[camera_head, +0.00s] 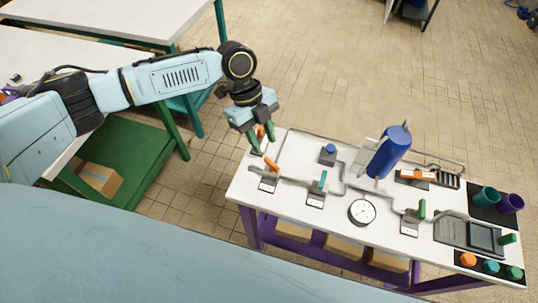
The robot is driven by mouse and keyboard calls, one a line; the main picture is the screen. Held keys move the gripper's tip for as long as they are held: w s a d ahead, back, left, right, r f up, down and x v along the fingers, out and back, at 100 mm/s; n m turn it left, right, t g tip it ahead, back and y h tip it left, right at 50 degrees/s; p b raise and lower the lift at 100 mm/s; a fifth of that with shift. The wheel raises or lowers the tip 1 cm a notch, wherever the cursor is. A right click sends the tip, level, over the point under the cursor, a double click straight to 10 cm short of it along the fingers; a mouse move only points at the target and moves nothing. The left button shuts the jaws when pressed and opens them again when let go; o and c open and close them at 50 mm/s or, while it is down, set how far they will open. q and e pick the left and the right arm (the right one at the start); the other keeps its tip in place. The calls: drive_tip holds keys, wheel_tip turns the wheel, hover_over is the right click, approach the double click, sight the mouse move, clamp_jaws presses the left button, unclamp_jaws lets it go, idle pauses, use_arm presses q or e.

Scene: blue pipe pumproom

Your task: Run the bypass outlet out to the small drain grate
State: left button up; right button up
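A white bench (300,220) carries grey pipework with several valves. My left gripper (262,138) points down over its far left corner, its green fingers on either side of an orange valve handle (261,131). Whether the fingers grip the handle or only flank it is unclear. A second orange-handled valve (271,164) sits just nearer. A teal-handled valve (322,181) and a green-handled valve (422,209) stand further right. A small slotted grate (447,180) lies at the right, beside an orange-topped grey part (417,175). I cannot tell which pipe is the bypass outlet. My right gripper is not in view.
A blue cylinder (390,152) rises from the bench's far side.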

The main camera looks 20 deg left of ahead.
sight(271, 162)
use_arm(q)
drive_tip(key=x, duration=0.6)
drive_tip(key=shift+f, duration=0.2)
drive_tip(key=shift+c, duration=0.2)
clamp_jaws()
